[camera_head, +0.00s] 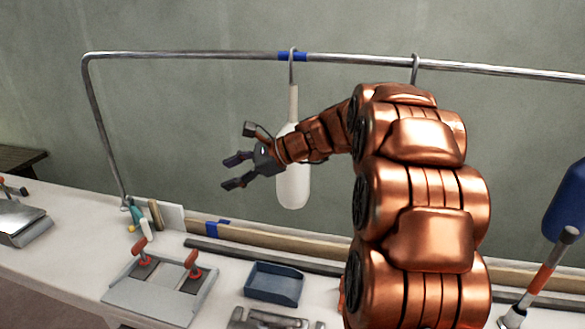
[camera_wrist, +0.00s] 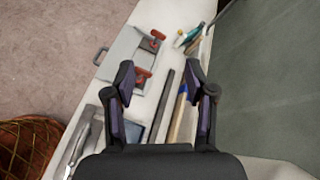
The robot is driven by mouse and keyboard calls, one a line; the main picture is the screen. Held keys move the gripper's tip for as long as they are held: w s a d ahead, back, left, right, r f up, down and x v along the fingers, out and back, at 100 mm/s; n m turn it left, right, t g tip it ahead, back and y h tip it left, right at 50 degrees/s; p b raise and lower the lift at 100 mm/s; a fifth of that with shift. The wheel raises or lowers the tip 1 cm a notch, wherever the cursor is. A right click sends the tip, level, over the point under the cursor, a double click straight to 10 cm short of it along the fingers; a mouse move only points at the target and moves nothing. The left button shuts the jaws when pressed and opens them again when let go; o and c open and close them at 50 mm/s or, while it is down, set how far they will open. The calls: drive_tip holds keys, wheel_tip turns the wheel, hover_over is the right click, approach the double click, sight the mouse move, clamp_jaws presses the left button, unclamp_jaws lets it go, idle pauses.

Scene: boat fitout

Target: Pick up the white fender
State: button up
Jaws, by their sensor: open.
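The white fender (camera_head: 293,188) hangs upright by a hook from the metal rail, near the blue tape mark, in the head view. My gripper (camera_head: 232,170) is open and empty. In the picture it lies to the left of the fender, and my forearm crosses in front of the fender's middle, hiding part of it. I cannot tell whether my arm touches it. In the wrist view my open gripper (camera_wrist: 160,110) points down toward the bench, with nothing between its fingers. The fender does not show in the wrist view.
The metal rail (camera_head: 190,55) runs above the white bench (camera_head: 70,265). On the bench are a grey plate with red-handled clamps (camera_head: 160,285), a blue tray (camera_head: 273,284) and a long dark bar (camera_head: 240,252). A blue fender (camera_head: 567,200) is at the right edge. A wall stands behind.

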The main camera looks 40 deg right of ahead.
drive_tip(key=w+d+r+m+t+h, duration=0.1)
drive_tip(key=w+d+r+m+t, duration=0.15)
drive_tip(key=d, duration=0.45)
drive_tip(key=w+d+r+m+t, duration=0.2)
drive_tip(key=w+d+m, duration=0.1)
drive_tip(key=d, duration=0.4)
drive_tip(key=m+t+h, duration=0.3)
drive_tip(key=m+t, duration=0.1)
drive_tip(key=m, duration=0.2)
approach(296, 108)
drive_tip(key=w, duration=0.4)
drive_tip(key=shift+w+a+r+n, duration=0.1)
drive_tip(key=shift+w+a+n, duration=0.15)
drive_tip(key=shift+w+a, duration=0.55)
drive_tip(key=shift+f+p+x, duration=0.15)
drive_tip(key=shift+p+x, duration=0.5)
drive_tip(key=shift+x, duration=0.7)
drive_tip(key=shift+f+p+x, duration=0.1)
drive_tip(key=shift+p+x, duration=0.5)
drive_tip(key=shift+x, duration=0.75)
clamp_jaws()
